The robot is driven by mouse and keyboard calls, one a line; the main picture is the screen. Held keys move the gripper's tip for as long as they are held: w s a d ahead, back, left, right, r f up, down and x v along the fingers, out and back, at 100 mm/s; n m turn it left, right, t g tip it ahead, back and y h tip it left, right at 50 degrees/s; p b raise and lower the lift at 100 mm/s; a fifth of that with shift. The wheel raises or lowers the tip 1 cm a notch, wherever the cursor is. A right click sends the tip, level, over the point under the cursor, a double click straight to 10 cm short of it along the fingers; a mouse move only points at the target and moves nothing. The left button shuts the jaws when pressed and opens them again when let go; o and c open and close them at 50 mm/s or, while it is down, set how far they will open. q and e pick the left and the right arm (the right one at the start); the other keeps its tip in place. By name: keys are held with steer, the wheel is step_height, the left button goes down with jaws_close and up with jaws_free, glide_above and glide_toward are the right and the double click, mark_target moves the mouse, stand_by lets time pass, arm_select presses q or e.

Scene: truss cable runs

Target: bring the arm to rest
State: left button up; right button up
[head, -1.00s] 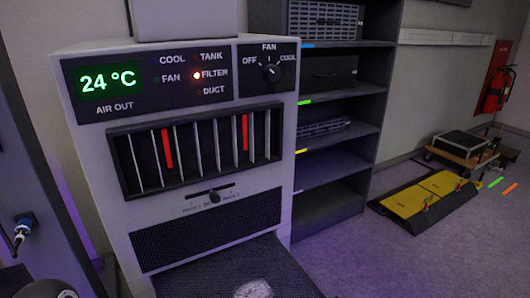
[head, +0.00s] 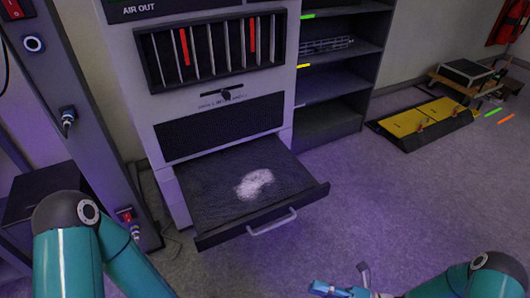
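My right arm (head: 470,280) comes in at the bottom right, with a teal link and a dark joint. My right gripper (head: 347,283) is at the bottom edge, in front of and below the open drawer, apart from its handle. Its blue part and a grey finger show, but the frame edge cuts it off, so I cannot tell how far it is open. My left arm (head: 68,250) shows at the bottom left with its teal links bent downward. My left gripper is out of the frame.
A cooling cabinet (head: 220,140) has its drawer (head: 205,200) pulled out, with a pale patch (head: 254,183) on its dark mesh. A dark post (head: 75,130) with connectors stands left. Behind are shelves (head: 335,90) and a yellow-black ramp (head: 425,122).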

steer(key=s+a+r+n+g+h, duration=0.2)
steer(key=s+a+n+g+h, duration=0.2)
steer(key=s+a+n+g, duration=0.6)
steer(key=s+d+f+n+h, duration=0.3)
steer(key=f+n+h, duration=0.2)
steer(key=n, duration=0.4)
steer(key=s+d+f+n+h, duration=0.2)
steer(key=d+f+n+h, duration=0.25)
steer(key=n, duration=0.45)
steer(key=w+f+n+t+h, duration=0.2)
steer(key=w+n+t, duration=0.4)
steer(key=w+n, duration=0.1)
arm_select(q)
step_height(320, 180, up, 27)
steer(key=p, duration=2.7)
steer(key=shift+w, duration=0.15)
arm_select(e)
step_height(320, 180, up, 27)
steer(key=shift+d, duration=0.2)
arm_select(q)
steer(key=shift+f, duration=0.1)
steer(key=shift+c, duration=0.2)
arm_select(e)
steer(key=shift+w+f+y, duration=0.1)
steer(key=shift+y, duration=0.15)
